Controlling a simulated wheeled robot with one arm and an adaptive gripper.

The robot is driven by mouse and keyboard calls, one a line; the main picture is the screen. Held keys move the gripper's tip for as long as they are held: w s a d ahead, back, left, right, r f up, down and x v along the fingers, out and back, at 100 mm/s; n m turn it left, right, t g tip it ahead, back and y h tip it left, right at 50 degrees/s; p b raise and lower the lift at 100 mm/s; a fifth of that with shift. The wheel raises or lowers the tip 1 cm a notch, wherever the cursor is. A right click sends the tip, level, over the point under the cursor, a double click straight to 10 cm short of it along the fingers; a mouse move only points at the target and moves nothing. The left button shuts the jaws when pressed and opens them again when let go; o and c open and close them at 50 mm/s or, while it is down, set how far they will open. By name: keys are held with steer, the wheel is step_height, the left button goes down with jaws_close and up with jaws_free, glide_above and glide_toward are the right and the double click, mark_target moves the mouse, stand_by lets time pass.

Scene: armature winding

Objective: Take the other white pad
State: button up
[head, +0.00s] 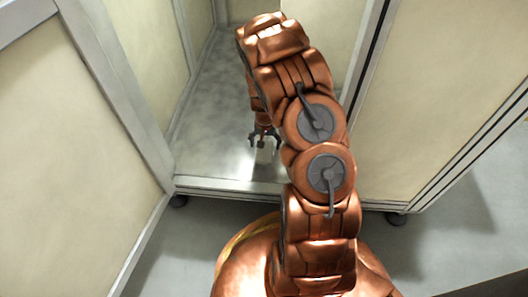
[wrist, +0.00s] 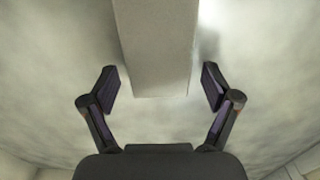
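A white pad (head: 265,154), a pale rectangular block, is on the grey metal floor of the cabinet, near its front edge. In the wrist view the pad (wrist: 157,45) runs from the top edge down to between the fingertips. My gripper (head: 264,138) is over the pad, pointing down. In the wrist view my gripper (wrist: 160,86) is open, with one finger on each side of the pad's near end and a gap visible on the right. I cannot tell how high the fingertips are above the floor. The pad's far end is out of the wrist view.
The cabinet floor (head: 215,115) is otherwise bare where visible. Cream panels in metal frames stand at left (head: 60,130) and right (head: 435,90). A metal sill (head: 225,185) runs along the cabinet's front. My arm hides part of the cabinet's right side.

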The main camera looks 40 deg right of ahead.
steer(key=c, duration=0.8)
